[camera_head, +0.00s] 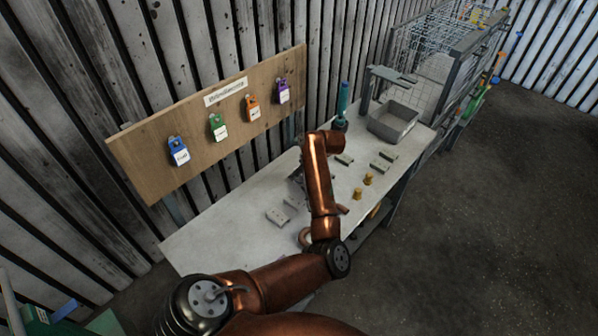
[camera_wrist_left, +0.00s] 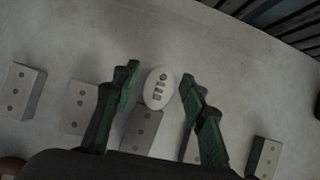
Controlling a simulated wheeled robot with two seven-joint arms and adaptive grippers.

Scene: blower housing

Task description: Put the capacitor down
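The capacitor (camera_wrist_left: 159,88), a pale oval with several dark marks on its end face, shows in the left wrist view. It sits between the two green fingers of my left gripper (camera_wrist_left: 158,84). The fingers are spread, with a gap at the left finger and a narrower one at the right. Whether its base rests on the tabletop is hard to tell from above. In the head view my copper arm reaches over the workbench (camera_head: 215,235) and hides most of the gripper and the capacitor. My right gripper is not in view.
Several grey blocks with dark holes (camera_wrist_left: 20,90) lie around the gripper. Farther along the bench are two yellow pieces (camera_head: 368,179), a grey tray (camera_head: 395,124) and a teal bottle (camera_head: 343,100). A wooden board (camera_head: 150,160) with coloured tags stands behind. The near left bench is clear.

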